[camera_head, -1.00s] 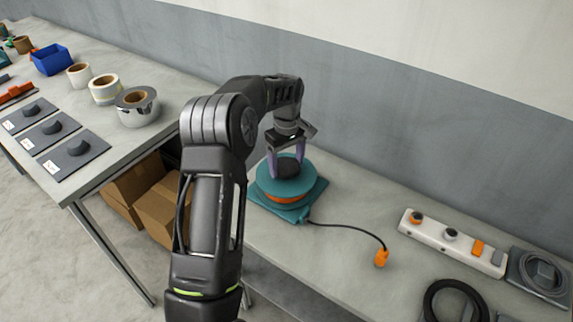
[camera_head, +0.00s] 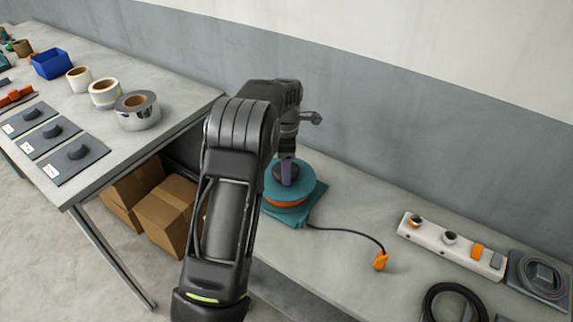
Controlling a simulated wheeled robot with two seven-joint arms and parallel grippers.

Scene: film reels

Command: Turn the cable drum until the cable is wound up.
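The cable drum (camera_head: 286,196) is a teal and orange reel with a dark central knob (camera_head: 278,175), on a teal base plate on the right-hand bench. A black cable (camera_head: 350,231) runs from it across the bench to an orange plug (camera_head: 380,261). My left gripper (camera_head: 287,174) points down over the drum with its purple-grey fingers at the knob. It appears shut on the knob; the near finger and my arm hide part of the grip and the drum's left side. My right gripper is out of view.
A white power strip (camera_head: 452,246), a coiled grey cable (camera_head: 541,277) and a black cable ring (camera_head: 455,302) lie at the right. The left table holds tape rolls (camera_head: 137,110) and a blue bin (camera_head: 51,63). Cardboard boxes (camera_head: 168,215) stand below it.

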